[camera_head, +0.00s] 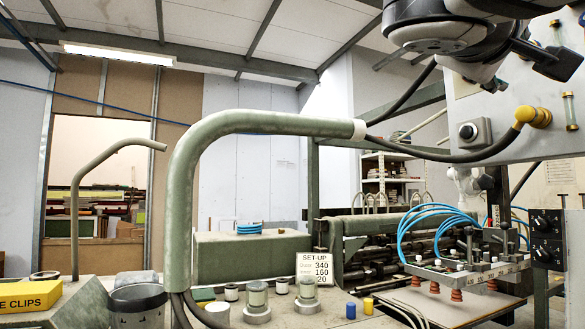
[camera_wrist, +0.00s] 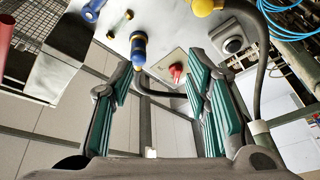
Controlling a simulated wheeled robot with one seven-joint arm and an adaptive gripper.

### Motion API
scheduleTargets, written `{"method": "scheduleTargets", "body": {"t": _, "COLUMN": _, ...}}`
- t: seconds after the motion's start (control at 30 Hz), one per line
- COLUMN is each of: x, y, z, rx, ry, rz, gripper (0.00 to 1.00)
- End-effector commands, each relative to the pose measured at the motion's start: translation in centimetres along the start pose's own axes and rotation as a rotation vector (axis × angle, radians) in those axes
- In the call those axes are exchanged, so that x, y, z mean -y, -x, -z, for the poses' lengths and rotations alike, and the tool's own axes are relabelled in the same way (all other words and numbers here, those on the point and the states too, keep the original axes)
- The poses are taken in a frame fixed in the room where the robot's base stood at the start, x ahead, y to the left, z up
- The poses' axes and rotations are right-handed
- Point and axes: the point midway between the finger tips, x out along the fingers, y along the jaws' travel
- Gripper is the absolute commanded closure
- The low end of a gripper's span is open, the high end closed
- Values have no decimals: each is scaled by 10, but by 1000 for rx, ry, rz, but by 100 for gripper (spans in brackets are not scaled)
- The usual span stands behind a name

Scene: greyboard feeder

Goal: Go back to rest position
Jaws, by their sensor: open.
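My gripper (camera_wrist: 162,68) shows in the wrist view with its two teal-padded fingers spread apart and nothing between them. Beyond the fingers is a light grey panel with a red knob (camera_wrist: 176,72) on a plate, apart from the fingers. In the head view, links of my arm hang at the top right, in front of the same grey panel (camera_head: 490,95). I cannot make out the fingertips there.
A thick green pipe (camera_head: 245,122) arches across the middle. Cups, a set-up card (camera_head: 318,267) and a suction-cup feeder (camera_head: 465,270) stand below.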

Motion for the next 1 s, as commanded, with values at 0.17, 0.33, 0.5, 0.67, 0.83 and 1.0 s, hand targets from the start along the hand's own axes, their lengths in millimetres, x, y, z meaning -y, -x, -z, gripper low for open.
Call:
{"method": "scheduleTargets", "body": {"t": 0.17, "x": 81, "y": 6, "z": -74, "rx": 153, "ry": 28, "rz": 249, "gripper": 56}}
{"method": "scheduleTargets", "body": {"t": 0.33, "x": 162, "y": 37, "z": -155, "rx": 320, "ry": 27, "rz": 524, "gripper": 56}}
{"method": "scheduleTargets", "body": {"t": 0.5, "x": 235, "y": 93, "z": -230, "rx": 489, "ry": -13, "rz": 804, "gripper": 56}}
{"method": "scheduleTargets", "body": {"t": 0.67, "x": 288, "y": 158, "z": -284, "rx": 636, "ry": -86, "rz": 1052, "gripper": 56}}
{"method": "scheduleTargets", "body": {"t": 0.83, "x": 318, "y": 210, "z": -313, "rx": 739, "ry": -166, "rz": 1224, "gripper": 56}}
{"method": "scheduleTargets", "body": {"t": 1.0, "x": 328, "y": 228, "z": -320, "rx": 774, "ry": -200, "rz": 1281, "gripper": 56}}
